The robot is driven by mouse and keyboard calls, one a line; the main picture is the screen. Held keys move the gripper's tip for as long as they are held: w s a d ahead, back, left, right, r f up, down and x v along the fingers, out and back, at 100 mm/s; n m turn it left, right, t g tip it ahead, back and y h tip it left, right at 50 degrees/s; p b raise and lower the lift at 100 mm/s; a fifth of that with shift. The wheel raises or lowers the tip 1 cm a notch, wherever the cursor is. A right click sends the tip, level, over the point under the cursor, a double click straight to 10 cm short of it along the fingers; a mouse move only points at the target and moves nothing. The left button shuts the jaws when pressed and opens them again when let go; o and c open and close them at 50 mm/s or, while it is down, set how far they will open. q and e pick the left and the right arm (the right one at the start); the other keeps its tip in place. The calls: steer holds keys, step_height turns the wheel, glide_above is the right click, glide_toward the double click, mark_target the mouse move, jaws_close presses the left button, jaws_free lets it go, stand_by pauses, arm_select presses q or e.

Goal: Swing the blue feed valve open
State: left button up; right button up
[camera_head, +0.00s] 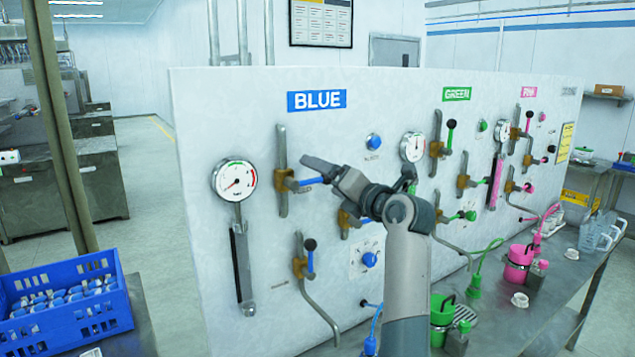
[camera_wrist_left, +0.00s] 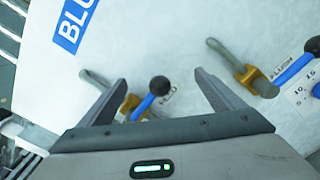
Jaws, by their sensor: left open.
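The blue feed valve (camera_head: 287,181) sits on a vertical pipe on the white panel, under the BLUE sign (camera_head: 317,100). Its blue lever points right, across the pipe. The wrist view shows its brass body, blue lever (camera_wrist_left: 143,107) and black knob (camera_wrist_left: 159,86), with a small partly readable label beside it. My left gripper (camera_head: 328,172) is in front of the panel by this lever, hiding the knob in the head view. In the wrist view the open left gripper (camera_wrist_left: 160,80) has its fingers either side of the lever and knob. I cannot tell contact. My right gripper is not in view.
The flush valve (camera_wrist_left: 258,83) is close, right of my fingers in the wrist view. Green and pink valves continue right. A blue crate (camera_head: 70,325) stands lower left.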

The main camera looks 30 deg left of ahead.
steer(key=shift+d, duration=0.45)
arm_select(q)
steer(key=shift+s+r, duration=0.2)
steer(key=shift+r, duration=0.05)
steer(key=shift+s+a+r+p, duration=0.1)
steer(key=shift+s+a+p, duration=0.05)
steer(key=shift+p, duration=0.2)
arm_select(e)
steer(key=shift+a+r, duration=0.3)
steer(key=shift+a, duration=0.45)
arm_select(q)
steer(key=shift+r, duration=0.1)
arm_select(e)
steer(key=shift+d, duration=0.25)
arm_select(q)
steer(key=shift+r, duration=0.15)
steer(key=shift+s+r+p, duration=0.1)
steer(key=shift+r+p, duration=0.55)
steer(key=shift+r, duration=0.05)
steer(key=shift+s+r, duration=0.1)
steer(key=shift+r, duration=0.15)
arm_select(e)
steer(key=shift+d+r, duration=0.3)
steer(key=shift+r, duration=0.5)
